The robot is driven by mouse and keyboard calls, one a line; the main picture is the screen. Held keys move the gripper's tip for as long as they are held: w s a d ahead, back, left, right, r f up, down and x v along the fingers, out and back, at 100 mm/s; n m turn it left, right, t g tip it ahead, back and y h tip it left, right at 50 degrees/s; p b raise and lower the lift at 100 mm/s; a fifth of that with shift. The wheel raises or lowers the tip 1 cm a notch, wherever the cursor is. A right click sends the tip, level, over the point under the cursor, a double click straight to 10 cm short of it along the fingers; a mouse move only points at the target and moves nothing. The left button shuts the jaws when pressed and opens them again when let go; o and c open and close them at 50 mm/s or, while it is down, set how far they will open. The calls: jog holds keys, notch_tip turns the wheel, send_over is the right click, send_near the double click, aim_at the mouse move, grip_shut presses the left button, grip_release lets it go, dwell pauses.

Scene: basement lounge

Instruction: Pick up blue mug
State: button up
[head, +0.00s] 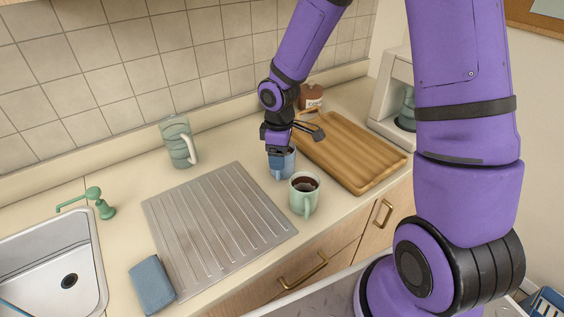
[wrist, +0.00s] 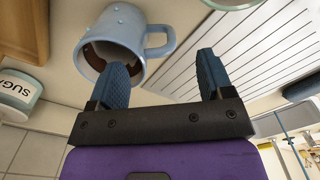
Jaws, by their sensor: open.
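The blue mug (head: 284,169) stands upright on the counter, partly hidden by my gripper in the head view. In the wrist view the blue mug (wrist: 128,22) shows its open mouth, with a dark inside, and its handle pointing right. My gripper (head: 279,150) is over the mug, pointing down. In the wrist view my gripper (wrist: 162,62) is open, with the handle in the gap between its fingers. The left finger overlaps the mug's mouth; I cannot tell whether it is inside or touching.
A pale green mug of dark liquid (head: 304,196) stands close in front. A wooden board (head: 355,158) lies right, a ridged metal drainer (head: 215,230) left. A blue sponge (head: 152,285) lies by the sink (head: 50,265).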

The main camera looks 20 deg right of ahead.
jog(key=shift+w+f, duration=0.15)
jog(key=shift+f, duration=2.45)
jog(key=c, duration=1.3)
jog(key=shift+o, duration=0.2)
jog(key=shift+r, duration=0.15)
notch_tip(320, 180, up, 10)
jog(key=shift+f, duration=0.1)
